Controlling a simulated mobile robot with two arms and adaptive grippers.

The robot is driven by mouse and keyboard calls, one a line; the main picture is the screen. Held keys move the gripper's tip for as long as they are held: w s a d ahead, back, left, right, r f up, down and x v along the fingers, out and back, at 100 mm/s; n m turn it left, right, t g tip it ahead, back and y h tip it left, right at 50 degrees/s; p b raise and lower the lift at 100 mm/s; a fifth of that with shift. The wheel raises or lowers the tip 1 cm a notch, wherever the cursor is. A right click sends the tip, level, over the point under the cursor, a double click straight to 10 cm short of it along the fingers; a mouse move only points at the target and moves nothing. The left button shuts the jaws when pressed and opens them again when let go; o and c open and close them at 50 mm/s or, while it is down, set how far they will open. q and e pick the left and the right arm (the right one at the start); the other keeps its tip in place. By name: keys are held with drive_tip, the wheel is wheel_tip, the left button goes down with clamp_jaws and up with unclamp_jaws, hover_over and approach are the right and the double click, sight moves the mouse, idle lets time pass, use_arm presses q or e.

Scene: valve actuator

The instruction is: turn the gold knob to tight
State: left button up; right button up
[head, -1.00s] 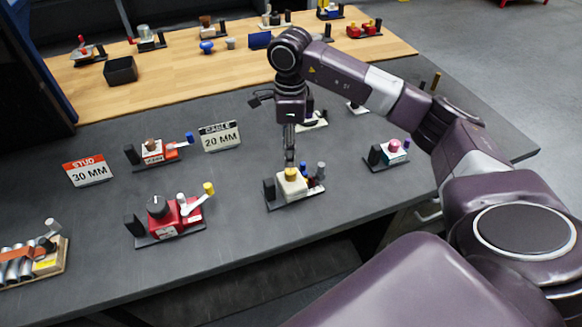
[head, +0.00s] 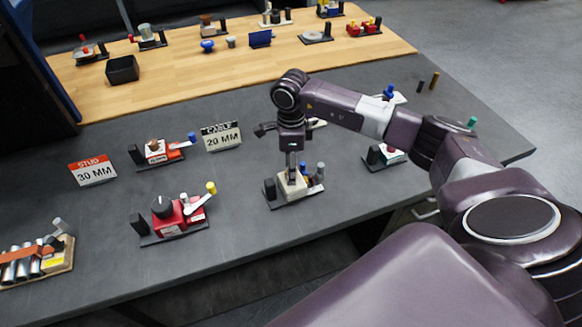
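The cream valve block (head: 292,188) stands on a dark base plate near the front edge of the grey bench. The gold knob on its top is hidden now behind the fingers of my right gripper (head: 291,173). The fingers point straight down and reach the top of the block, where the knob stood in view earlier. I cannot make out whether they are closed on it. My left gripper is not in view.
A red device (head: 178,215) with a black knob and yellow-tipped lever stands to the left. A red-and-white device (head: 160,151) with a blue-tipped lever is behind it. Sign cards (head: 222,137) stand on the bench. My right arm partly covers a device at right.

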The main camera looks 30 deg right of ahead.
clamp_jaws()
